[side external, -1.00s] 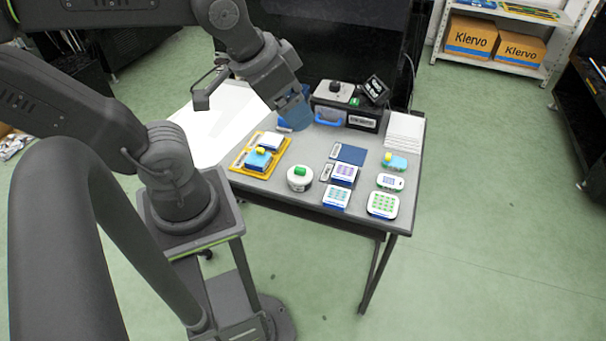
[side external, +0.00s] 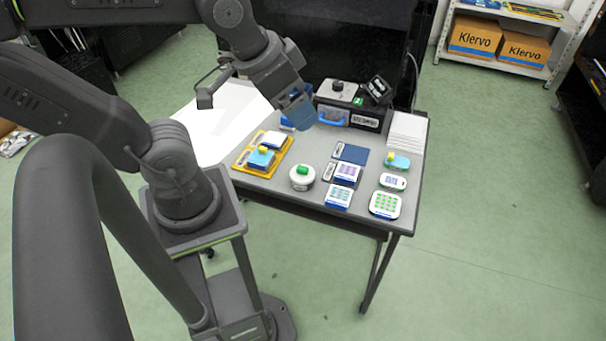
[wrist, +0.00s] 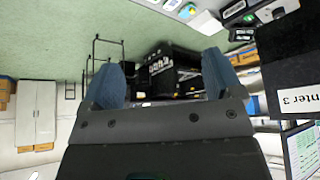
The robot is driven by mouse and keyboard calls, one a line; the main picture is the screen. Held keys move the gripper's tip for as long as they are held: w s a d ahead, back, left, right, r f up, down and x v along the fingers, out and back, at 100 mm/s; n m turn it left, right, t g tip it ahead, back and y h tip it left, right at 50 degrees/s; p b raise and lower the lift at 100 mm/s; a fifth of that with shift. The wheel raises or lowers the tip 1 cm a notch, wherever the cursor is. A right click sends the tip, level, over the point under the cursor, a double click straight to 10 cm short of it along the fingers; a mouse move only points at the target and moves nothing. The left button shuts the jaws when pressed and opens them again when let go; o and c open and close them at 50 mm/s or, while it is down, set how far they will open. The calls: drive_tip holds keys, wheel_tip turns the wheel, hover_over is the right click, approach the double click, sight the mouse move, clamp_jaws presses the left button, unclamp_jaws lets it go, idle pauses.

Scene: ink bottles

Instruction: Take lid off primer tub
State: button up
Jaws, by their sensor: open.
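A round white tub with a green knob on its lid (side external: 302,178), which looks like the primer tub, stands upright near the table's front edge. The lid appears seated on it, and no gap shows. My gripper (side external: 300,113) is above the back of the table, behind and higher than the tub, apart from it. Its blue fingers are spread with nothing between them in the wrist view (wrist: 165,78). The tub cannot be made out for certain in the wrist view.
Left of the tub is a yellow tray (side external: 244,165) with small boxes. Right of it are small boxes (side external: 339,196), a dark blue pad (side external: 355,154) and white containers (side external: 385,205). A black case (side external: 364,122) stands at the back. A stack of white sheets (side external: 407,133) lies back right.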

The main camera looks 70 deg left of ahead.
drive_tip(key=shift+o, duration=1.1)
drive_tip(key=n+g, duration=0.6)
drive_tip(key=n, duration=0.3)
hover_over(302, 168)
wheel_tip(302, 168, down, 17)
wheel_tip(302, 168, down, 8)
drive_tip(key=shift+s+d+r, duration=0.1)
drive_tip(key=shift+d+r, duration=0.05)
drive_tip(key=shift+f, duration=2.95)
